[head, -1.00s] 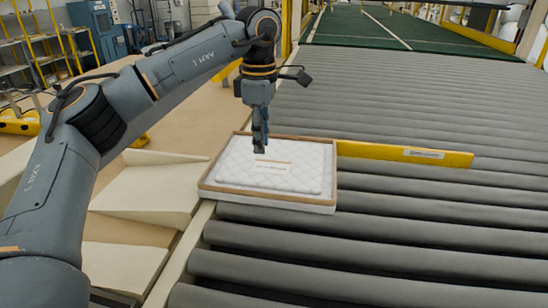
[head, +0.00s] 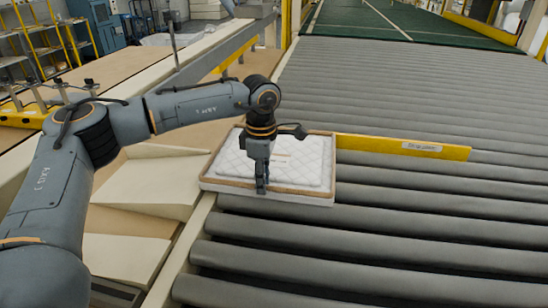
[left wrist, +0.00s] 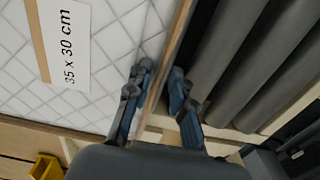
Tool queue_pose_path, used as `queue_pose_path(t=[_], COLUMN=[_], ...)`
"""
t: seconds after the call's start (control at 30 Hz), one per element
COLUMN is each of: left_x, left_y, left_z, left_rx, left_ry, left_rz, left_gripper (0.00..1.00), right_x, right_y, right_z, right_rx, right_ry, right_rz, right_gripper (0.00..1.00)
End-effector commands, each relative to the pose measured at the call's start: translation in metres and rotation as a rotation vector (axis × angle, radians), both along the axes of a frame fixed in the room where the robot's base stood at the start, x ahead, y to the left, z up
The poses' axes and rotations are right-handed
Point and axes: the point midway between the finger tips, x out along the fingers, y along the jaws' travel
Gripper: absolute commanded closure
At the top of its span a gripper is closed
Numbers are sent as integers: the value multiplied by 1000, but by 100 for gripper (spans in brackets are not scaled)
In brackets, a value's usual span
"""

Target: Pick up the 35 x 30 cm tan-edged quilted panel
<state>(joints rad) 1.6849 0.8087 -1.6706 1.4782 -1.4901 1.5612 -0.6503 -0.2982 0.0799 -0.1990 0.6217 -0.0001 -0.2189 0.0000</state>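The white quilted panel (head: 308,160) with a tan edge lies flat at the left side of the roller conveyor. In the left wrist view, the quilted panel (left wrist: 115,35) carries a label (left wrist: 69,45) reading "35 x 30 cm". My left gripper (head: 262,190) points down at the panel's near edge. In the left wrist view, the left gripper's fingers (left wrist: 161,80) are apart, with the tan edge running between them. One finger is over the quilted side, the other on the roller side. My right gripper is not in view.
Grey rollers (head: 420,245) fill the right side. A yellow bar (head: 405,147) lies just right of the panel. Cream angled boards (head: 150,185) stand to its left. A green belt (head: 400,22) lies at the back.

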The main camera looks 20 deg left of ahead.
Motion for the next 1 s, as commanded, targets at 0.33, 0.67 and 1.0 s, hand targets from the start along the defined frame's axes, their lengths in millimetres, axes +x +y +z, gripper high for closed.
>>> queue_pose_path(t=[0.33,0.67,1.0], left_x=[0,1,2], left_y=[0,0,0], left_z=[-1,0,51], left_rx=[0,0,-1], left_ry=[-1,-3,-8], left_rz=[0,0,0], left_gripper=[100,100,100], right_x=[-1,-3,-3], right_y=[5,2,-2], right_z=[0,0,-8], right_rx=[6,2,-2], right_ry=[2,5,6], right_rz=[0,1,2], right_gripper=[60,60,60])
